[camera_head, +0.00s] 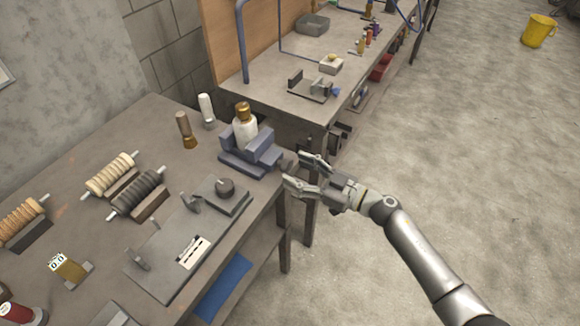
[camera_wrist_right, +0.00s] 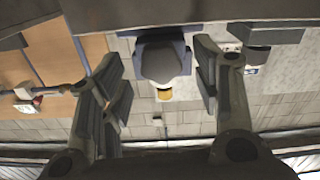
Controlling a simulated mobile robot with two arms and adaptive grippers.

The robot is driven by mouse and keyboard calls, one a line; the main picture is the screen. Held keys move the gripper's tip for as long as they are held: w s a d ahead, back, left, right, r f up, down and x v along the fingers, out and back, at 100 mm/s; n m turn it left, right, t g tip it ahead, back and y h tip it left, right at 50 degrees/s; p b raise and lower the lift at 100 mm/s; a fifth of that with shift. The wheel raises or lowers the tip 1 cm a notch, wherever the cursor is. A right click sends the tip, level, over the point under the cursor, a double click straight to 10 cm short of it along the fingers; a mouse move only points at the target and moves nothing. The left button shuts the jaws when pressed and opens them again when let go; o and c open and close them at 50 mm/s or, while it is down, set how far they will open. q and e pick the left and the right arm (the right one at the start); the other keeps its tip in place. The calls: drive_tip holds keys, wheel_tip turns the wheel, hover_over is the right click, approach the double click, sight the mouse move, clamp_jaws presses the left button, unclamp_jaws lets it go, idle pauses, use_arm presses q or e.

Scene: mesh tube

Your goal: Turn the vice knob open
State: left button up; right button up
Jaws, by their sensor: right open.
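The blue vice (camera_head: 243,160) stands at the right edge of the near workbench, with a white bottle (camera_head: 245,134) with a gold cap between its jaws. Its grey knob (camera_head: 288,161) sticks out past the bench edge. My right gripper (camera_head: 296,170) is open at the knob's right side. In the right wrist view, which looks upside down, the round knob (camera_wrist_right: 162,62) sits between the spread fingers of my right gripper (camera_wrist_right: 162,80), with a gap on each side. Part of the blue vice and the bottle's yellow cap (camera_wrist_right: 165,94) show behind it. My left gripper is not in view.
The near workbench (camera_head: 95,250) holds several spools, a small brush-like tool (camera_head: 186,130), a white-topped cylinder (camera_head: 206,109) and a grey fixture plate (camera_head: 165,265). A second bench (camera_head: 265,95) stands behind. The floor on the right is clear, apart from a yellow bucket (camera_head: 538,32).

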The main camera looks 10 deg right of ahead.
drive_tip(key=v, duration=0.9)
